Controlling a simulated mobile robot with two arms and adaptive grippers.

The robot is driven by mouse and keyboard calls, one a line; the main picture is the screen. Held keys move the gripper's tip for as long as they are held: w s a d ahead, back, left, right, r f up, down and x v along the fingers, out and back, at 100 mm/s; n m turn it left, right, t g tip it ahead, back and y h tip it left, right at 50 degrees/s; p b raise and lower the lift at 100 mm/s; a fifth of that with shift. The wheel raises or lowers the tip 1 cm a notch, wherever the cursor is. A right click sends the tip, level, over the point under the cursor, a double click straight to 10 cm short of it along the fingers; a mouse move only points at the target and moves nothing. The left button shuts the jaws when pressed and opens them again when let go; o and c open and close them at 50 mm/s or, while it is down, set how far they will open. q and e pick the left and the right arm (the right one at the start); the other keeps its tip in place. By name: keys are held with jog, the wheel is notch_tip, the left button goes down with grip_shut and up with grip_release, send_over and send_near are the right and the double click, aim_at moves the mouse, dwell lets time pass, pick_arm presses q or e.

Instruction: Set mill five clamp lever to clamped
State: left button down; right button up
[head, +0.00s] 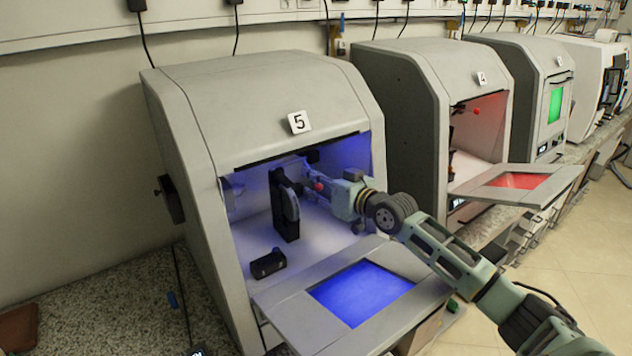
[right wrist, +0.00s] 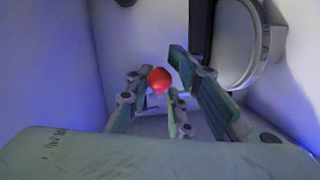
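Mill five (head: 250,95) is the grey cabinet marked 5 in the head view, with its front door folded down and blue light inside. The clamp lever's red ball knob (head: 319,186) shows inside it, right of a black upright holder with a disc (head: 285,205). My right gripper (head: 310,177) reaches into the cabinet at the knob. In the right wrist view the red knob (right wrist: 159,80) appears between the spread fingers (right wrist: 160,85); I cannot tell if they touch it. The lever's arm is mostly hidden, so its setting is unclear. My left gripper is not in view.
The lowered door with its blue window (head: 362,292) lies under my right forearm. A small black block (head: 268,263) sits on the chamber floor. The chamber wall (right wrist: 50,70) is close on the left in the wrist view. Mill four (head: 420,80) stands to the right, also open.

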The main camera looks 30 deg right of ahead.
jog(key=shift+o, duration=0.4)
jog(key=shift+r, duration=0.1)
jog(key=shift+d, duration=0.1)
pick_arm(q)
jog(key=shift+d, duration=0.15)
pick_arm(e)
jog(key=v, duration=1.2)
